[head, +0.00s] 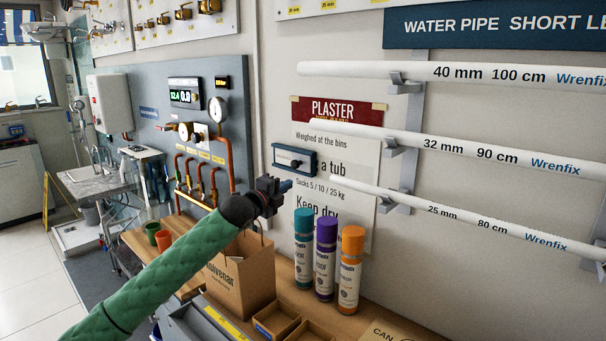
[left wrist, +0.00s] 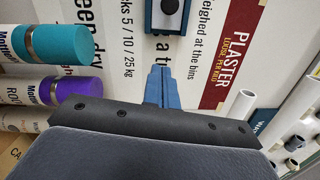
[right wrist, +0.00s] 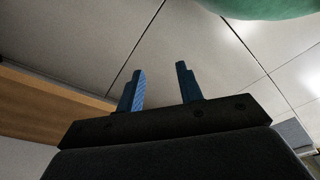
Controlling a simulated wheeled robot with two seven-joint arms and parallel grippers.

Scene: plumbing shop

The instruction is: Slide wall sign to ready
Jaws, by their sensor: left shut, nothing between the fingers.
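The wall sign (head: 294,160) is a small dark blue plate with a lighter slot and a dark round knob (head: 296,163) near its middle. It is mounted over the plaster poster and also shows at the top edge of the left wrist view (left wrist: 152,22), partly cut off. My left gripper (head: 288,185) is shut and empty, just below the sign and apart from it. Its blue fingers (left wrist: 163,70) are together and point toward the sign in the left wrist view. My right gripper (right wrist: 160,68) is open and empty, away from the sign. Any lettering on the sign is too small to read.
Teal, purple and orange canisters (head: 326,257) stand on the wooden counter below the sign, near my left gripper. A paper bag (head: 242,278) stands left of them. White pipes (head: 450,148) on wall brackets stick out right of the sign. The plaster poster (head: 340,108) lies behind.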

